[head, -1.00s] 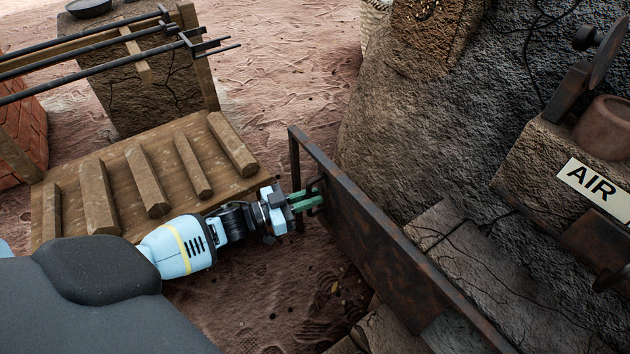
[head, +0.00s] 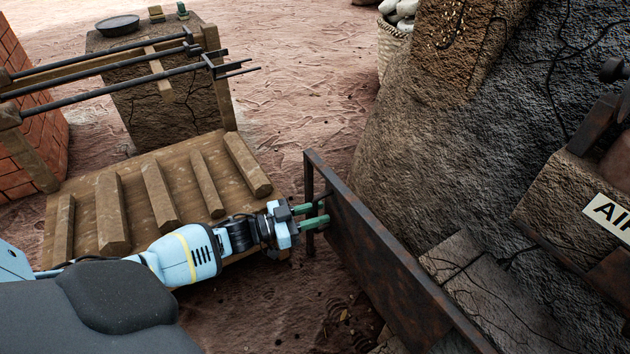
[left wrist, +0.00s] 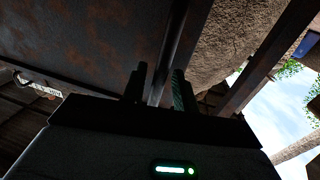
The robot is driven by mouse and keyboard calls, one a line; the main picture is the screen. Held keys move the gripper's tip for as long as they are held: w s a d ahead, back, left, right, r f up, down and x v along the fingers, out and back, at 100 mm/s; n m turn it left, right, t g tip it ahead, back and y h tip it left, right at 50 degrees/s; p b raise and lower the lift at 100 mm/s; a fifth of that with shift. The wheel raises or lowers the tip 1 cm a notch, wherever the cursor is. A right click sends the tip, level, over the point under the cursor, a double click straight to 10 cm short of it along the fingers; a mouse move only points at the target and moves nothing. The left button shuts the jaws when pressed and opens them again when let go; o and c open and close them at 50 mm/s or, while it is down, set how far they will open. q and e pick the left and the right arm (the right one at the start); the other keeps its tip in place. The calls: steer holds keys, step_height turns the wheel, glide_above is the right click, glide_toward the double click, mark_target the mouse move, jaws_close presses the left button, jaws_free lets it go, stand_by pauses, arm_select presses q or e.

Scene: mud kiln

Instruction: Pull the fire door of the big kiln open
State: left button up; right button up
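The fire door (head: 385,255) of the big kiln is a rusty dark metal panel. It stands swung out from the kiln (head: 440,150), with an upright bar handle (head: 309,185) near its far left end. My left gripper (head: 309,215) is at this handle, its green fingers spread apart. In the left wrist view the door (left wrist: 80,40) fills the upper left, and the bar handle (left wrist: 174,50) runs between the two dark fingers (left wrist: 158,90). I cannot tell whether a finger touches it. My right gripper is out of view.
A slatted wooden pallet (head: 85,215) lies just left of my left gripper. Behind it, a rack of dark metal rods (head: 100,85) stands by a brick wall (head: 30,125). Stone blocks (head: 470,270) lie right of the door. Sandy ground is open at the back.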

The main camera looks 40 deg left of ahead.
arm_select(q)
steer(key=p+v, duration=0.2)
steer(key=v, duration=0.5)
steer(key=shift+s+a, duration=0.2)
steer(key=shift+s, duration=0.15)
steer(key=shift+r+p, duration=0.15)
steer(key=shift+p, duration=0.15)
